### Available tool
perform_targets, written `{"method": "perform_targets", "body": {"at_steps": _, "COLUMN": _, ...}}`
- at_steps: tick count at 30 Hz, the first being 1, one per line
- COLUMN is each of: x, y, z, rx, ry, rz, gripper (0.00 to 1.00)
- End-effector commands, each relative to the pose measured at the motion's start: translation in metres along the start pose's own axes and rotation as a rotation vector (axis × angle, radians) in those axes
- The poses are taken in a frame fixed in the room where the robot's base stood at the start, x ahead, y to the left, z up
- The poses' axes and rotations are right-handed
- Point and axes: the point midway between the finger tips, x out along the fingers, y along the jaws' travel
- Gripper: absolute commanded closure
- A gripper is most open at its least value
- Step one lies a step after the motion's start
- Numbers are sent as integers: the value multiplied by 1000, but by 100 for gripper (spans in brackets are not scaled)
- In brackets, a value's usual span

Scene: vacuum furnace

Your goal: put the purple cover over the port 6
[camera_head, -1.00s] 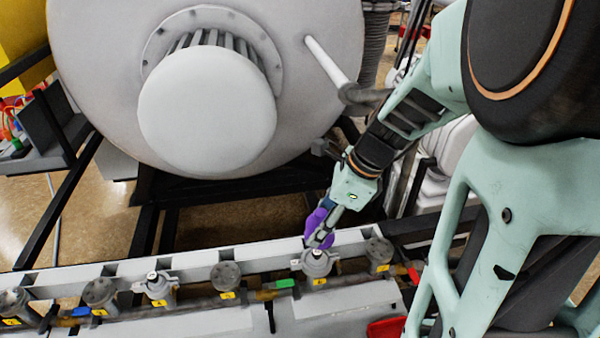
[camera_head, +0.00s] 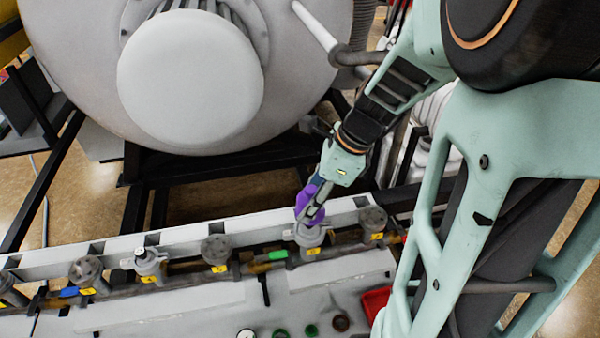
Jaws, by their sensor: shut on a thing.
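My gripper (camera_head: 312,210) is shut on the purple cover (camera_head: 303,200) and partly hides it. The cover is directly above or at the top of a grey port (camera_head: 311,238) with a yellow tag, on the right part of the manifold. I cannot tell if the cover touches this port. Other tagged ports stand in the row: one to the right (camera_head: 373,220), one at the middle (camera_head: 216,249), and several at the left, such as one with a light top (camera_head: 147,262). The tag numbers are too small to read, so I cannot tell which is port 6.
The large furnace body (camera_head: 85,90) with its round white front (camera_head: 190,80) stands behind the manifold rail (camera_head: 180,236). Green (camera_head: 278,255) and blue (camera_head: 68,292) handles sit along the pipe. A red tray (camera_head: 376,302) and several small round items are at the front.

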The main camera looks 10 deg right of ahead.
Motion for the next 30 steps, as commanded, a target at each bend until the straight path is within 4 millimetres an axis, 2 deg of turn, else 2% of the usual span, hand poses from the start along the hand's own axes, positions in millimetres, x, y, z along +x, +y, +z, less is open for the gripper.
{"method": "perform_targets", "body": {"at_steps": 19, "x": 39, "y": 0, "z": -16, "rx": 0, "ry": 0, "rz": 0, "gripper": 75}}
{"method": "perform_targets", "body": {"at_steps": 30, "x": 50, "y": 0, "z": -20, "rx": 1, "ry": 0, "rz": 1, "gripper": 75}}
